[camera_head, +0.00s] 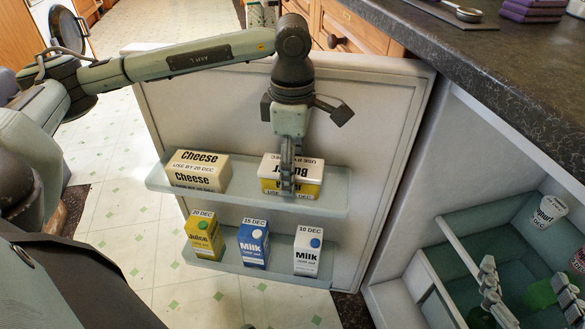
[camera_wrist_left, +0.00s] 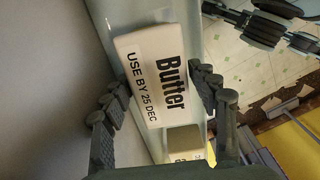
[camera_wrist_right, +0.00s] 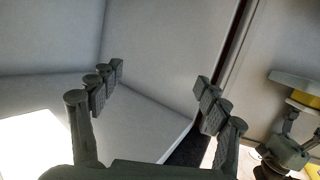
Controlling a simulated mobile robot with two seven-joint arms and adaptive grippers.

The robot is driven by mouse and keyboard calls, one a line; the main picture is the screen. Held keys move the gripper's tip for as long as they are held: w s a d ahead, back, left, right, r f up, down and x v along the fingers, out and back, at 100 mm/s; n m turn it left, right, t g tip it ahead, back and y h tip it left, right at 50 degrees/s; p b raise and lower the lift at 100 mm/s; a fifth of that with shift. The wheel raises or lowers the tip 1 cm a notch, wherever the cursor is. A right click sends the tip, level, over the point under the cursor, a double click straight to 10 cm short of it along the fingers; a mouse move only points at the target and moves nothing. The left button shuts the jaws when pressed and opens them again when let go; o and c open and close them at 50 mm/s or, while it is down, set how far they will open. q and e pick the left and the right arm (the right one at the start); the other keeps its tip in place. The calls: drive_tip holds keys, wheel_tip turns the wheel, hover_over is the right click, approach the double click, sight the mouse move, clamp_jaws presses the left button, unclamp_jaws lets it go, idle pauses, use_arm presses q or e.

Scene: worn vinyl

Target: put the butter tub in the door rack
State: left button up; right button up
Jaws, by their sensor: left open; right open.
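The butter tub (camera_head: 311,178), white-lidded with yellow sides, stands in the upper door rack (camera_head: 245,199) on the open fridge door. My left gripper (camera_head: 289,186) is at the tub from above, its near finger in front of the tub's front side. In the left wrist view the tub (camera_wrist_left: 150,75) shows between the spread fingers (camera_wrist_left: 158,90), its label reading "Butter, use by 25 Dec". Whether the fingers touch it cannot be told. My right gripper (camera_head: 528,288) is open and empty by the fridge interior; the right wrist view shows its fingers (camera_wrist_right: 160,85) apart.
A cheese tub (camera_head: 198,172) stands left of the butter in the same rack. The lower rack holds a yellow carton (camera_head: 204,236), a blue milk carton (camera_head: 253,244) and a white one (camera_head: 307,251). A yogurt tub (camera_head: 548,211) is inside the fridge. The dark counter (camera_head: 480,70) overhangs at right.

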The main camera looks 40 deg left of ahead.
use_arm(q)
wheel_tip(320, 180, up, 12)
drive_tip(key=p, duration=0.1)
drive_tip(key=shift+f, duration=0.2)
use_arm(e)
drive_tip(key=s+d+f+g+h, duration=0.2)
drive_tip(key=d+f+g, duration=0.1)
drive_tip(key=f, duration=0.2)
drive_tip(key=shift+d+f, duration=0.25)
drive_tip(key=shift+d, duration=0.15)
use_arm(q)
drive_tip(key=shift+c, duration=0.5)
